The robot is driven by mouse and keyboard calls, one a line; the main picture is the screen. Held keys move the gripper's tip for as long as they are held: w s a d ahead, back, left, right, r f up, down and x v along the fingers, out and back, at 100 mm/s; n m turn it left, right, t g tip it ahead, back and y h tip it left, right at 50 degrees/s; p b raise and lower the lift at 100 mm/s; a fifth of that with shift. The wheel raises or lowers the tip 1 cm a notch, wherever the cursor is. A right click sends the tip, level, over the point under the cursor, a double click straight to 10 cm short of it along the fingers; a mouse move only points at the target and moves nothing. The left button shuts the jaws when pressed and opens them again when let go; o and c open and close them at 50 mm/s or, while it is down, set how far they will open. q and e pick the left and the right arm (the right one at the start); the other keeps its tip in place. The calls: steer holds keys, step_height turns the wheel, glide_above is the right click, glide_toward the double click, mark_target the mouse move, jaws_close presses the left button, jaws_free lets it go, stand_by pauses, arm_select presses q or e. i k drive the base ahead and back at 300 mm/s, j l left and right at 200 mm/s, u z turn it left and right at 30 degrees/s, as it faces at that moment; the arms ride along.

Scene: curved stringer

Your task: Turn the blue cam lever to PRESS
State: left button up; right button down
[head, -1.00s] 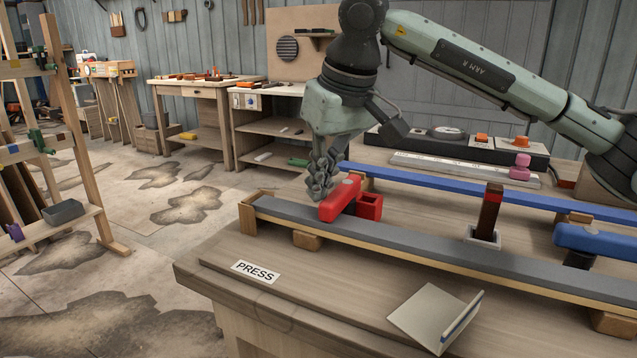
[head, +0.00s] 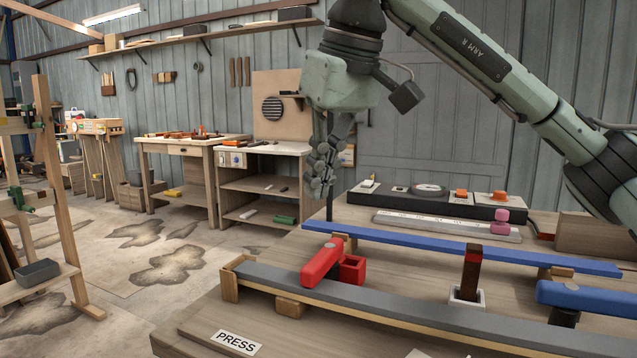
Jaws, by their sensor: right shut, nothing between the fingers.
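The blue cam lever (head: 585,297) lies at the right edge of the bench on a dark post, partly cut off by the frame. A red lever (head: 322,263) rests across the grey curved strip, beside a small red open box (head: 352,269). The PRESS label (head: 236,342) lies flat on the bench's front left. My right gripper (head: 323,184) is shut and empty, pointing down in the air above and behind the red lever, apart from it and well left of the blue lever. My left gripper is out of view.
A long blue strip (head: 430,241) runs behind the grey strip (head: 400,305). A dark-red-topped wooden post (head: 471,268) stands between them in a white holder. Open floor lies left.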

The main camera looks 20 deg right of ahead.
mark_target(568, 296)
steer(key=k+j, duration=0.35)
steer(key=j, duration=0.15)
steer(key=k+j, duration=0.4)
steer(key=j, duration=0.1)
